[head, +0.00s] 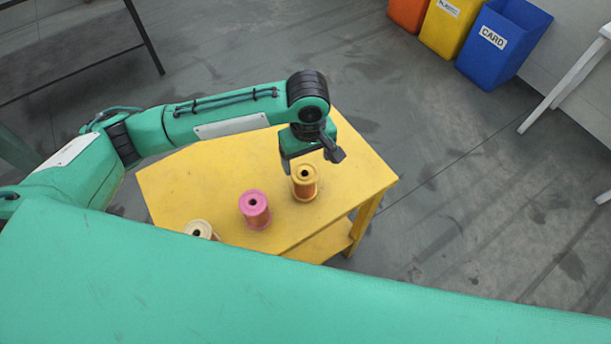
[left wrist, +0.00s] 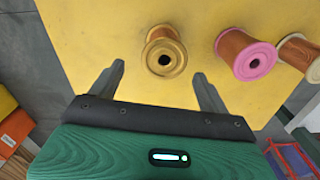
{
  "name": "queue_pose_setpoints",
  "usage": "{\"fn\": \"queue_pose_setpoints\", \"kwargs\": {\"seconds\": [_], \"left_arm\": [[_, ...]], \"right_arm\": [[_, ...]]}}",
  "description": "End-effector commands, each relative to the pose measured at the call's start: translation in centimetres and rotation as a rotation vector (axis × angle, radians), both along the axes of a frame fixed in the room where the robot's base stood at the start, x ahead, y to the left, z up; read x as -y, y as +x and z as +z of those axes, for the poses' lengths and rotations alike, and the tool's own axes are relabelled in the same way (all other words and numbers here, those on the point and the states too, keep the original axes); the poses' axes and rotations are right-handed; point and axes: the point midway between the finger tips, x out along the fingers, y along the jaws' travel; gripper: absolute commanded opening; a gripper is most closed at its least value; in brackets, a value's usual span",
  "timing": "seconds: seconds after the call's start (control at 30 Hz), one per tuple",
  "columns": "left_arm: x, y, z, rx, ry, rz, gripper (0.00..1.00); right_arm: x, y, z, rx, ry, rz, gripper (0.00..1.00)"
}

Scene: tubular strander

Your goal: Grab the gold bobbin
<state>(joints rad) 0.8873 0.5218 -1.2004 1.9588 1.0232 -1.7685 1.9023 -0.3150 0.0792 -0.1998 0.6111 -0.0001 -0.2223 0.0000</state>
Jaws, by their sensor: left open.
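The gold bobbin (head: 304,182) stands upright on the yellow table (head: 190,176), near its right side. My left gripper (head: 311,160) is open just above and behind it in the head view. In the left wrist view the gold bobbin (left wrist: 165,54) lies ahead of the gap between the two open fingers (left wrist: 160,82). I see no contact between fingers and bobbin. My right gripper is in neither view.
A pink bobbin (head: 255,208) stands left of the gold one, and a cream bobbin (head: 200,229) is further left, partly hidden by my body. Orange, yellow (head: 452,28) and blue (head: 502,40) bins stand on the floor at the back.

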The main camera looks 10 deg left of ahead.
Motion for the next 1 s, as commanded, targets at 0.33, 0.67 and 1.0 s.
{"fn": "queue_pose_setpoints", "kwargs": {"seconds": [0.33, 0.67, 1.0], "left_arm": [[-0.1, 0.0, -3.6, 0.001, 0.001, 0.001, 0.79], [-0.6, -0.6, -8.0, 0.000, 0.000, 0.000, 0.79], [-0.6, -0.6, -8.5, 0.001, 0.000, -0.001, 0.69]], "right_arm": [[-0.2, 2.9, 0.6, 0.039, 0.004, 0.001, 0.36], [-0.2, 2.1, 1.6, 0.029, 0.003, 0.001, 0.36], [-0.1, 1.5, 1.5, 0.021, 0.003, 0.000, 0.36]]}}
